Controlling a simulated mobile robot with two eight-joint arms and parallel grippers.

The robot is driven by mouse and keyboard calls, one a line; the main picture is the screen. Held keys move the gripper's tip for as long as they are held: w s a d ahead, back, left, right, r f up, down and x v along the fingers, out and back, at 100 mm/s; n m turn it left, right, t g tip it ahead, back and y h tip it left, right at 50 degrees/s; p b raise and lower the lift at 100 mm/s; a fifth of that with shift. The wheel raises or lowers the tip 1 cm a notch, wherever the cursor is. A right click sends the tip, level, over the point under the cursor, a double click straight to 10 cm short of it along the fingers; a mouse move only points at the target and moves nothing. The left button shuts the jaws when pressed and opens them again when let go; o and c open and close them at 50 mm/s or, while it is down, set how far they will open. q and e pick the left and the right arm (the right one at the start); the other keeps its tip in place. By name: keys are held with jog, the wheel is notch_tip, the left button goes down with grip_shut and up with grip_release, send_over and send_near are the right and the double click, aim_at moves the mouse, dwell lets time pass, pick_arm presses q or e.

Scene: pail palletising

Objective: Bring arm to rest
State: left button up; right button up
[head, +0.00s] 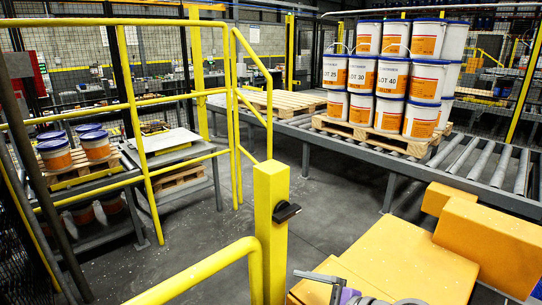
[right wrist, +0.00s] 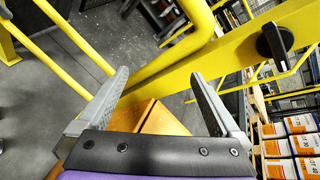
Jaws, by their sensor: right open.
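My right gripper (right wrist: 159,78) is open and empty in the right wrist view, its two grey fingers spread wide with nothing between them but background. Yellow railing and a yellow post (right wrist: 240,52) with a black knob show beyond the fingers. Parts of my right arm, grey and purple, show at the bottom edge of the head view, just right of the yellow post (head: 271,225); the fingers are not clear there. My left gripper is not in view.
Stacked white-and-orange pails (head: 362,75) stand on a wooden pallet (head: 360,134) on the roller conveyor (head: 480,160). An empty pallet (head: 275,102) lies further left on it. Yellow railings (head: 205,268) border the left and front. More pails (head: 55,155) stand at left. Grey floor lies between.

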pick_arm(q)
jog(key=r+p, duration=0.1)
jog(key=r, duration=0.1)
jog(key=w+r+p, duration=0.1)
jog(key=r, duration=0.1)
jog(key=shift+p, duration=0.35)
pick_arm(e)
jog(key=s+d+f+n+g+h, duration=0.1)
jog(key=s+d+f+n+h, duration=0.3)
jog(key=s+f+n, duration=0.3)
jog(key=s+d+f+n+g+h, duration=0.2)
jog(key=s+d+f+n+h, duration=0.3)
jog(key=s+f+n, duration=0.3)
jog(key=d+f+n, duration=0.1)
jog(key=n, duration=0.2)
jog(key=shift+d+f+g, duration=0.15)
jog(key=shift+d+g, duration=0.05)
jog(key=shift+g, duration=0.1)
jog(key=shift+c, duration=0.2)
